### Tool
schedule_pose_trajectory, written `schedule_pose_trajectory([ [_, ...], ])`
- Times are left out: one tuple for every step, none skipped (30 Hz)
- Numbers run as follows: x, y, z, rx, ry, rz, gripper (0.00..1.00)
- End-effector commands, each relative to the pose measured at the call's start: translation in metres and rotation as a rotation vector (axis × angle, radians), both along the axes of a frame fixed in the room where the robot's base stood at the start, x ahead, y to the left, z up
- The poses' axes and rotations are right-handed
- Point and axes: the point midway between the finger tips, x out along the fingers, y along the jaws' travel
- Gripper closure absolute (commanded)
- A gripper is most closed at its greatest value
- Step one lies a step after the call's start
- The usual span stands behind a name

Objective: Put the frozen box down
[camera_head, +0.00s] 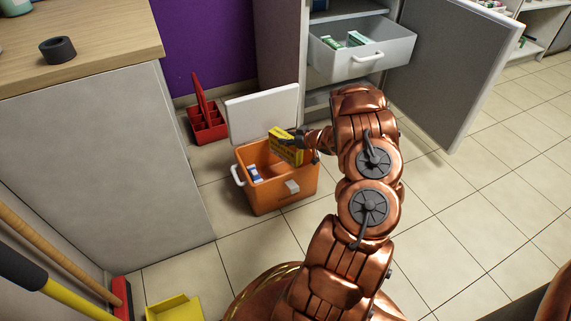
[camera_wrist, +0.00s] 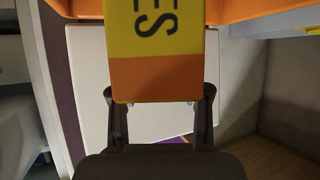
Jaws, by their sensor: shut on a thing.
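The frozen box appears to be the yellow box (camera_head: 285,147) with dark lettering and an orange band, which also shows close up in the wrist view (camera_wrist: 158,50). My gripper (camera_head: 303,143) is shut on it, with one finger on each side in the wrist view (camera_wrist: 160,98). The box is at the mouth of an orange cooler (camera_head: 275,196), at its upper right part. I cannot tell if it touches the cooler. The cooler's white lid (camera_head: 262,114) stands open behind it. A small blue and white box (camera_head: 255,173) is inside the cooler at the left.
An open drawer (camera_head: 362,55) with green and white boxes is above and behind the cooler. An open cabinet door (camera_head: 447,65) stands to the right. A red toolbox (camera_head: 207,124) is on the floor behind left. Tiled floor right of my arm is clear.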

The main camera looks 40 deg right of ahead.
Motion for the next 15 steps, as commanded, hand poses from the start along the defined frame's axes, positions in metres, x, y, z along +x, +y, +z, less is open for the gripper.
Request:
schedule_pose_trajectory([
  [0.000,0.001,-0.013,0.001,-0.001,0.002,1.00],
  [0.001,0.002,-0.019,0.001,0.000,0.003,1.00],
  [0.001,0.002,-0.026,0.003,0.000,0.003,1.00],
  [0.001,0.003,-0.031,0.003,0.000,0.004,1.00],
  [0.001,0.003,-0.036,0.004,-0.001,0.003,1.00],
  [0.001,0.002,-0.040,0.004,-0.001,0.003,1.00],
  [0.001,0.002,-0.042,0.003,-0.002,0.002,1.00],
  [0.001,0.001,-0.043,0.003,-0.002,0.001,1.00],
  [0.001,0.001,-0.045,0.002,-0.002,0.001,1.00],
  [0.001,0.001,-0.046,0.002,-0.002,0.001,1.00],
  [0.001,0.001,-0.048,0.001,-0.002,0.001,1.00],
  [0.001,0.000,-0.051,0.001,-0.003,0.001,1.00],
  [0.001,0.000,-0.055,0.001,-0.003,0.001,1.00],
  [0.001,0.000,-0.059,0.001,-0.003,0.001,1.00],
  [0.000,0.000,-0.064,0.000,-0.003,0.000,1.00],
])
